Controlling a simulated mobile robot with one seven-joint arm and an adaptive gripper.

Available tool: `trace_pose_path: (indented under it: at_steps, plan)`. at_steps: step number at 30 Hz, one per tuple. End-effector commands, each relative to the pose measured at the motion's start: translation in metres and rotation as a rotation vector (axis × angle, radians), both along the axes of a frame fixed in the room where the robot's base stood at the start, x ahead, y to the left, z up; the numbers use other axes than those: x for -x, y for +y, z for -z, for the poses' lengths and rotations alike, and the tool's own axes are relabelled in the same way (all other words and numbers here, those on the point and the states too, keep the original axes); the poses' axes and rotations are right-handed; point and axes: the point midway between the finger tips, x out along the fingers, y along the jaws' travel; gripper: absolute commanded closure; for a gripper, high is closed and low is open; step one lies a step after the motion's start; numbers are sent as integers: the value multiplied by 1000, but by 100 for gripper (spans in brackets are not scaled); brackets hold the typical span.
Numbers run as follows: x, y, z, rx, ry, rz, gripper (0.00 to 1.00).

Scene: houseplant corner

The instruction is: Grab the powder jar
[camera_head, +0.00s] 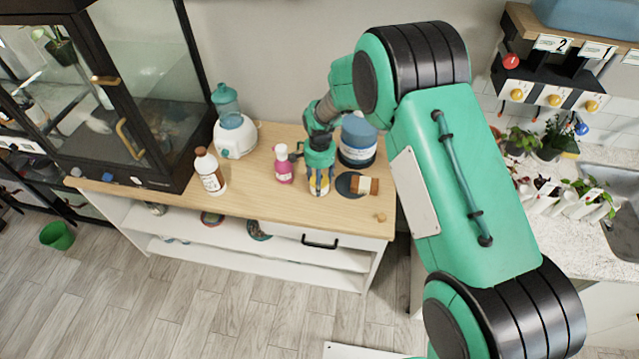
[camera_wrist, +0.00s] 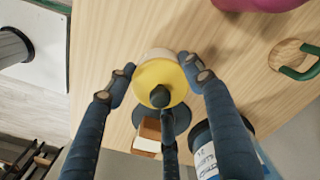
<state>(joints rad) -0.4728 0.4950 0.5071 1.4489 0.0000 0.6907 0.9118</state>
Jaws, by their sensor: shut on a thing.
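The jar in my grasp has a yellow lid (camera_wrist: 158,74) and a pale body, and I take it to be the powder jar. My gripper (camera_wrist: 157,70) has two dark fingers on either side of the jar and a third finger over its lid from below in the wrist view. In the head view my gripper (camera_head: 319,180) points down at the wooden tabletop, and its fingers cover much of the jar (camera_head: 319,187). The jar looks upright, at or just above the tabletop; I cannot tell which. Any label is hidden.
A large blue labelled tub (camera_head: 357,140) stands close behind. A pink bottle (camera_head: 283,165) and a white bottle (camera_head: 209,172) stand left. The front tabletop (camera_head: 262,205) is clear.

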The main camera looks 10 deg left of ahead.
Motion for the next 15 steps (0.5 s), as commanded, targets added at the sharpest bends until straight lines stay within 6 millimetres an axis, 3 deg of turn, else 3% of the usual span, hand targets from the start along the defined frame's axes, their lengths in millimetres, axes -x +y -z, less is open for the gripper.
trace_pose_path:
  at_steps: [5, 15]
  plan:
    - [-1, 0, -28, -2, -3, 0, 87]
    - [54, -26, -30, 1, 0, 0, 87]
